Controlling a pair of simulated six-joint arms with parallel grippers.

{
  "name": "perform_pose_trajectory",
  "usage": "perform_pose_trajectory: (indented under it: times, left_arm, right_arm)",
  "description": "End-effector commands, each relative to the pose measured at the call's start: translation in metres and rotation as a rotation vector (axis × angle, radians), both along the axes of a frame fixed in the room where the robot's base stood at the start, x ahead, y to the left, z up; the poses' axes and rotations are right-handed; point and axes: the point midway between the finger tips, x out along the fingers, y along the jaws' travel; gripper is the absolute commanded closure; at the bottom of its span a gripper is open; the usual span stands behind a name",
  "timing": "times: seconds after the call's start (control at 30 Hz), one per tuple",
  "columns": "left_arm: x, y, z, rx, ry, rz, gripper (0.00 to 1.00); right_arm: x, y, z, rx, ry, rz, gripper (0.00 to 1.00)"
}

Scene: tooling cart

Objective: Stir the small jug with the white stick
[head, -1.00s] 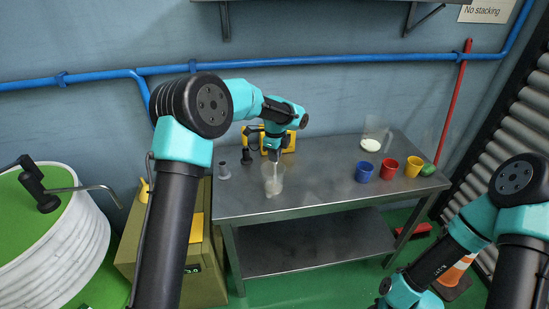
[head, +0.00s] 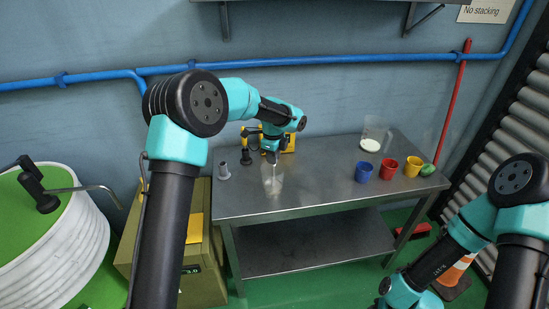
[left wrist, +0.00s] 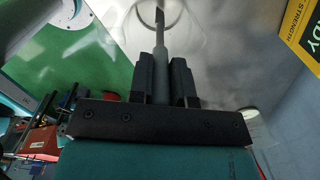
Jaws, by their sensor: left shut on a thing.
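The small jug (head: 272,181) is clear and stands upright on the front left part of the steel cart top. My left gripper (head: 271,157) is above it, shut on the white stick (head: 276,172). The stick points down, slightly tilted, with its lower part inside the jug. In the left wrist view, the gripper's two dark fingers (left wrist: 165,80) close on the stick (left wrist: 160,38), which runs towards the jug's round outline. The tip's contact with the jug is too small to tell. My right arm shows at lower right, but its gripper is out of view.
Blue (head: 364,172), red (head: 389,169) and yellow (head: 413,166) cups stand on the right. A larger clear jug (head: 375,134) with white contents is behind them. The cart's middle is clear.

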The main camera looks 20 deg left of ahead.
Motion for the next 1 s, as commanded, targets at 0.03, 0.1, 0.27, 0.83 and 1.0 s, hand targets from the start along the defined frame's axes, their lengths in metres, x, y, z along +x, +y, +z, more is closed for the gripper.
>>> perform_pose_trajectory:
  times: [0.03,0.1,0.27,0.83,1.0]
  left_arm:
    - [-0.001,0.002,-0.001,0.0,0.001,0.0,1.0]
    - [-0.002,0.003,0.0,0.0,0.001,-0.001,1.0]
    - [-0.002,0.003,0.0,0.0,0.0,-0.001,1.0]
    - [-0.001,0.003,0.019,0.001,-0.002,-0.001,1.0]
    - [-0.002,0.003,0.03,0.001,-0.001,-0.002,1.0]
  right_arm:
    - [0.0,0.0,0.0,0.0,0.0,0.0,0.57]
    - [0.0,0.0,0.0,0.0,0.0,0.0,0.57]
    - [0.0,0.0,0.0,0.0,0.0,0.0,0.57]
    - [0.0,0.0,0.0,0.0,0.0,0.0,0.57]
    - [0.0,0.0,0.0,0.0,0.0,0.0,0.57]
